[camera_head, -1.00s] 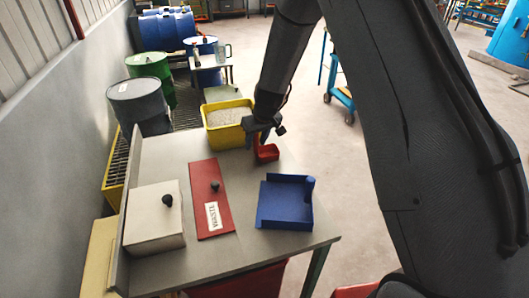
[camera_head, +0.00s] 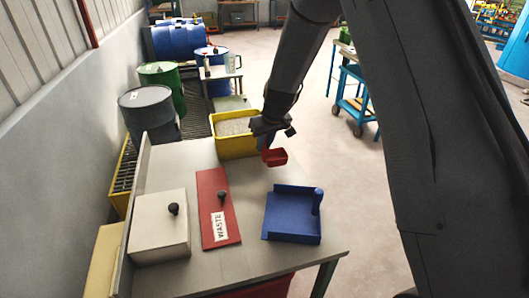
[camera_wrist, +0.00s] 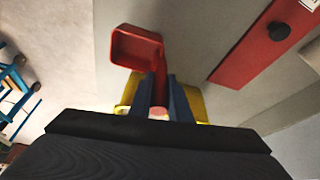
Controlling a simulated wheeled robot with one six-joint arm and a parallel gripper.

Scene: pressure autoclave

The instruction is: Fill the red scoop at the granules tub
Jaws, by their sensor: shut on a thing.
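My gripper (camera_head: 266,143) is shut on the handle of the red scoop (camera_head: 275,157), above the far right part of the grey table (camera_head: 270,255). In the wrist view the scoop (camera_wrist: 137,47) has a square bowl and its handle runs down between my gripper's fingers (camera_wrist: 160,95). The bowl looks empty there. The yellow granules tub (camera_head: 236,148), with pale grey granules in it, stands at the table's far edge. My gripper is just right of the tub and hides part of its right side. The scoop is outside the tub.
A blue tray (camera_head: 292,228) with an upright post is at the front right. A red panel (camera_head: 209,185) marked WASTE and a white box (camera_head: 158,235), each with a black knob, are on the left. Drums (camera_head: 150,112) stand beyond. The table between tub and tray is clear.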

